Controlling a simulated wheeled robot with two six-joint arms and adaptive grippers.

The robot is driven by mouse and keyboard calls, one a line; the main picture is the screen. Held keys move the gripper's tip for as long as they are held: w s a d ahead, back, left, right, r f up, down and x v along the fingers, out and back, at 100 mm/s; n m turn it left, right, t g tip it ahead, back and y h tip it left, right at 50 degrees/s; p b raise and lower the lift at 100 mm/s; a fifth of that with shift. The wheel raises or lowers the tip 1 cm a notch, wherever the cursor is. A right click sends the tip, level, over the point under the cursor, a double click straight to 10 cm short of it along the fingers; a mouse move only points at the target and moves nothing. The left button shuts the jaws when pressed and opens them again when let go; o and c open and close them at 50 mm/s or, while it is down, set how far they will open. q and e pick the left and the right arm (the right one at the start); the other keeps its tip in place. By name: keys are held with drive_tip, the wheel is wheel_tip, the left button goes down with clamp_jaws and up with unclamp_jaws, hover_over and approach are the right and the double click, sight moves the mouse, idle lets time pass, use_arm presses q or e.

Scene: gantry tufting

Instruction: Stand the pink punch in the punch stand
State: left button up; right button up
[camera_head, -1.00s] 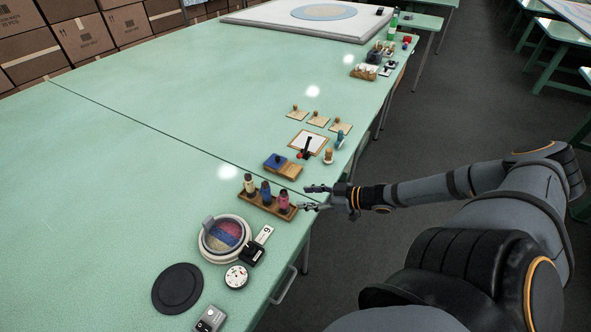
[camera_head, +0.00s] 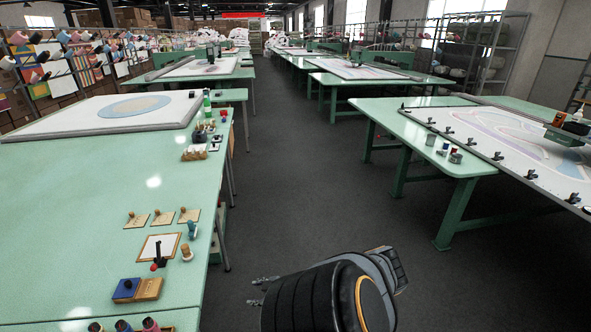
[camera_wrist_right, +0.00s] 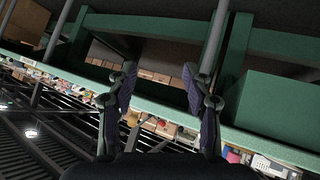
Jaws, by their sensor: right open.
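The pink punch (camera_head: 150,325) shows only its top at the bottom edge of the head view, right of a dark blue top (camera_head: 123,325) and another dark top (camera_head: 95,326). The picture edge cuts off their lower parts, and the punch stand under them is out of sight. My right gripper (camera_head: 261,290) is open and empty, off the right side of the green table, over the dark floor. Its two fingers stand apart in the wrist view (camera_wrist_right: 160,88), with green table framing beyond them. My left gripper is not in view.
The green table (camera_head: 60,210) fills the left. Near its right edge are a blue-and-wood block (camera_head: 138,290), a framed white card (camera_head: 158,247), small wooden-knobbed pieces and a caddy (camera_head: 195,153). An aisle of dark floor (camera_head: 300,180) is clear. Another green table (camera_head: 440,160) stands right.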

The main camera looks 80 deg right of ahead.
drive_tip(key=s+a+f+m+g, duration=0.1)
drive_tip(key=s+a+f+g, duration=0.2)
drive_tip(key=s+a+f, duration=0.6)
drive_tip(key=s+a+f+m+g, duration=0.1)
drive_tip(key=s+a+f+g, duration=0.2)
drive_tip(key=s+a+f, duration=0.65)
drive_tip(key=s+a+f+g+y, duration=0.1)
drive_tip(key=s+a+f+g, duration=0.1)
drive_tip(key=a+f, duration=0.5)
drive_tip(key=s+a, duration=0.1)
drive_tip(key=a, duration=0.2)
drive_tip(key=shift+a+g, duration=0.25)
drive_tip(key=shift+g, duration=0.15)
